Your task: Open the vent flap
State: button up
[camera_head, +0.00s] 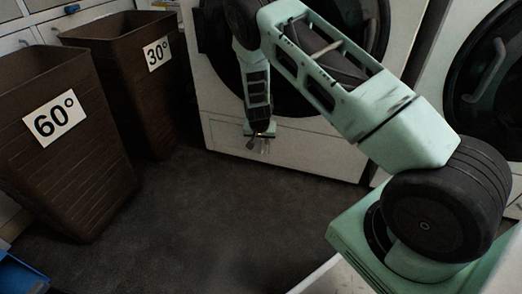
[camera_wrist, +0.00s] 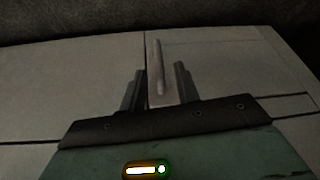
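The vent flap (camera_wrist: 220,70) appears to be the pale panel right of the upright seam in the wrist view. A slim pale bar handle (camera_wrist: 160,55) stands along that seam edge. My gripper (camera_wrist: 158,68) is open, with one dark finger on each side of the handle. The fingers look apart from the bar; I cannot tell whether either touches it. In the head view my gripper (camera_head: 258,145) hangs low before the white washer's lower front (camera_head: 320,153). My gripper and wrist hide part of the flap there, and the handle is hard to make out.
Brown hampers marked 60° (camera_head: 90,160) and 30° (camera_head: 135,100) stand at the left. A second white machine (camera_head: 445,50) is at the right. A blue object (camera_head: 20,275) is at the lower left. The dark floor (camera_head: 220,215) before the washer is clear.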

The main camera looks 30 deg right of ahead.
aim_at(261, 142)
jog(key=shift+b+x, duration=0.75)
jog(key=shift+x, duration=1.1)
grip_shut()
jog(key=shift+r, duration=0.1)
